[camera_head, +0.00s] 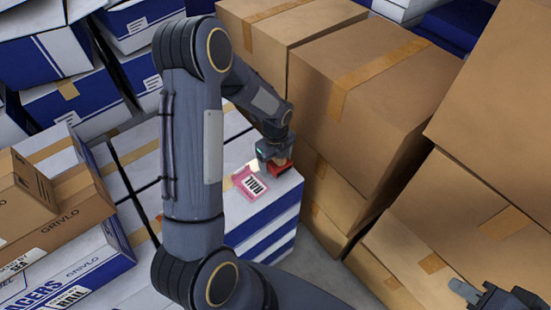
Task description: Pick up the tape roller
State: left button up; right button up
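A small red object with a brown part, which looks like the tape roller (281,170), is on the white and blue box stack (275,208), near its right corner. My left gripper (273,157) is right over it, pointing down, and hides part of it. Whether the fingers are closed on it, or only around it, I cannot tell. My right gripper (466,291) is at the lower right edge, apart from the roller and partly cut off; its opening is unclear.
A pink label card (250,184) lies just left of the roller. Large brown cartons (360,90) rise close on the right of my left gripper. More brown boxes (60,215) stand at the left. A floor gap (322,240) shows between the stacks.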

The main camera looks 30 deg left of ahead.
pick_arm(q)
jog(key=c, duration=0.9)
jog(key=shift+c, duration=0.6)
jog(key=shift+r, duration=0.15)
